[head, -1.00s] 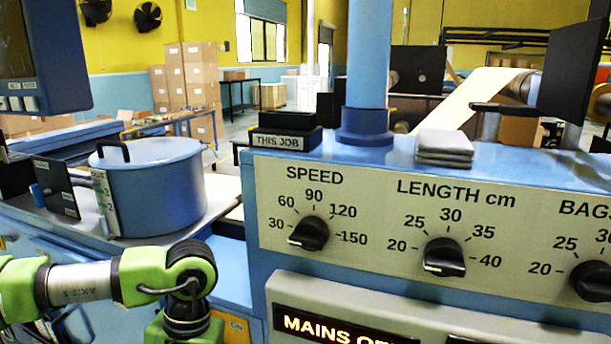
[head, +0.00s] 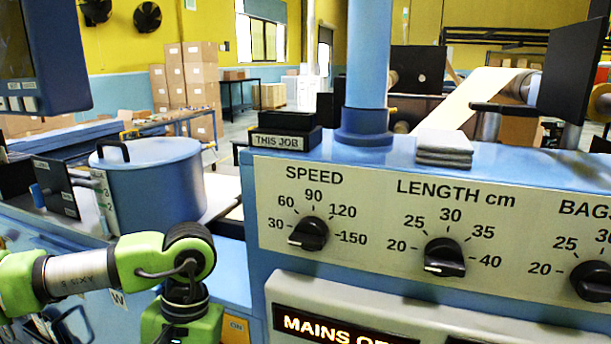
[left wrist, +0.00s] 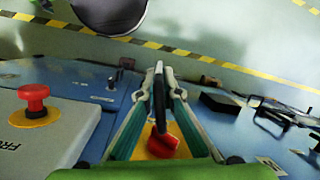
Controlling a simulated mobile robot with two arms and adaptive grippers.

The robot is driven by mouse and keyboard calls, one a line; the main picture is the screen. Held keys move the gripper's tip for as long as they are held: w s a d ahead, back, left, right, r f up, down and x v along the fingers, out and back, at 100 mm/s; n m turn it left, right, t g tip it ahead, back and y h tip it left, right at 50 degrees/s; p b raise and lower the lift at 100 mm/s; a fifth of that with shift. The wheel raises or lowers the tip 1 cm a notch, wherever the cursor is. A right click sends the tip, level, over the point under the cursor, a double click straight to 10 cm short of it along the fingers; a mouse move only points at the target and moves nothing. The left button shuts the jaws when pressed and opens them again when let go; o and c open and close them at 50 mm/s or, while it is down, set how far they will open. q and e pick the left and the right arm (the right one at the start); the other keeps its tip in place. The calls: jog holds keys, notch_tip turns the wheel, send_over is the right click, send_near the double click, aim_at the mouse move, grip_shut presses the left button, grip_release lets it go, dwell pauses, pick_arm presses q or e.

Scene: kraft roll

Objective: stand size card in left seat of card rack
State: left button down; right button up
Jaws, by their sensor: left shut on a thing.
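My left gripper (left wrist: 160,90) shows in the left wrist view, its two fingers shut on a thin dark thing (left wrist: 159,82) seen nearly edge-on. It may be the size card; its face and print cannot be read. In the head view only my left arm shows at lower left; its gripper is below the picture. A black block labelled THIS JOB (head: 285,138) stands on top of the blue machine, left of the blue column. It may be the card rack; its seats cannot be made out. My right gripper is not in view.
The dial panel (head: 450,215) fills the right. A blue pot (head: 160,185) stands at left behind my arm. A grey stack (head: 444,148) lies on the machine top right of the column (head: 368,80). The left wrist view shows a red button (left wrist: 33,97) and a red knob (left wrist: 162,145).

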pick_arm(q)
jog(key=shift+w+r, duration=0.5)
jog(key=shift+r, duration=0.25)
jog(key=s+f, duration=0.4)
jog(key=shift+f, duration=0.4)
jog(key=shift+w+a+r, duration=0.1)
jog(key=shift+w, duration=0.05)
